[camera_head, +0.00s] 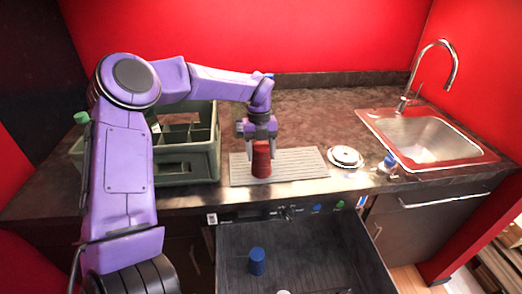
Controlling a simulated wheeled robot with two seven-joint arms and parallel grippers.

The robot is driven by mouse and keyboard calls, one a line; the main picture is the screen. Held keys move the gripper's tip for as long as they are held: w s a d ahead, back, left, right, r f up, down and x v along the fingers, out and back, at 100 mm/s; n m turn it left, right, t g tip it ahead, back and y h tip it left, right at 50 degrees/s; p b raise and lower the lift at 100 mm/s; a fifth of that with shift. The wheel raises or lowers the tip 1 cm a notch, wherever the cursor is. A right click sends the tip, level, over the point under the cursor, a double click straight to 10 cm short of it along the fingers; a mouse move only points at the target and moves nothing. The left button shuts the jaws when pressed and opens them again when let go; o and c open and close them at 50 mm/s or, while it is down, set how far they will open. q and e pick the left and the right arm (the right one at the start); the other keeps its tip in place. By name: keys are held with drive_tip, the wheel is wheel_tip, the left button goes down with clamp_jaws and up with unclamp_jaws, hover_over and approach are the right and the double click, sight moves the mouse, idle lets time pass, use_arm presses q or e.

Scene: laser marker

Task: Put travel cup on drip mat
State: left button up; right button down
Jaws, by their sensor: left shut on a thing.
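The travel cup (261,163) is dark red and stands upright on the drip mat, as far as this view shows. The drip mat (302,163) is a light grey, ridged rectangle on the counter. My left gripper (261,144) points down from above and is shut on the upper part of the cup. The fingers hide part of the cup's top. Whether the cup's base presses on the mat cannot be told for certain. My right gripper is not in view.
A green divided crate (206,161) stands left of the mat. A white round object (345,156) and a small blue-and-white item (388,162) lie to the right, before the sink (426,137). Below, an open drawer (315,254) holds a blue cup (257,261).

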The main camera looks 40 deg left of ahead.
use_arm(q)
drive_tip(key=shift+f, duration=0.15)
drive_tip(key=o, duration=1.5)
drive_tip(key=r, duration=0.4)
drive_tip(key=a+r, duration=0.1)
drive_tip(key=r, duration=0.7)
drive_tip(key=shift+w+a+r+b, duration=0.15)
drive_tip(key=shift+w+r+b, duration=0.05)
drive_tip(key=shift+w+b, duration=0.2)
